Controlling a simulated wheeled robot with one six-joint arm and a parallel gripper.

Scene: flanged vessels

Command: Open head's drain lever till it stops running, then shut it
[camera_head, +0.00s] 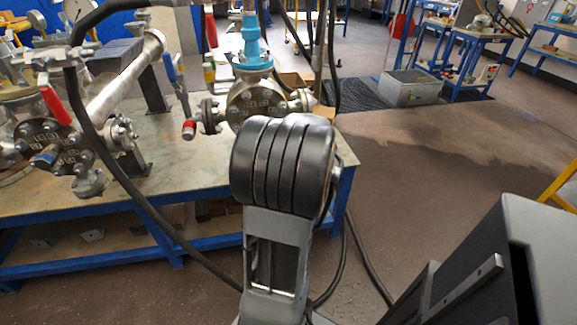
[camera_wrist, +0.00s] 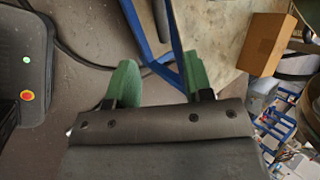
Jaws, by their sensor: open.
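A steel flanged vessel head (camera_head: 252,103) with a light-blue top fitting (camera_head: 252,45) stands at the back right of the bench, partly hidden by my arm. A red-tipped valve part (camera_head: 188,128) sticks out at its left, with a blue lever (camera_head: 169,67) and a red lever (camera_head: 211,30) nearby. Another flanged assembly (camera_head: 48,140) with a red lever (camera_head: 55,103) stands at the left. I cannot tell which is the drain lever, nor see running liquid. My gripper (camera_wrist: 158,82) shows in the wrist view, its green fingers apart and empty. My arm hides it in the head view.
The bench (camera_head: 190,160) has a blue frame, and its edge shows beyond my fingers in the wrist view. A cardboard box (camera_wrist: 263,45) lies on it. Black hoses cross the bench and floor. A grey bin (camera_head: 412,88) stands on a dark mat behind. Floor at right is open.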

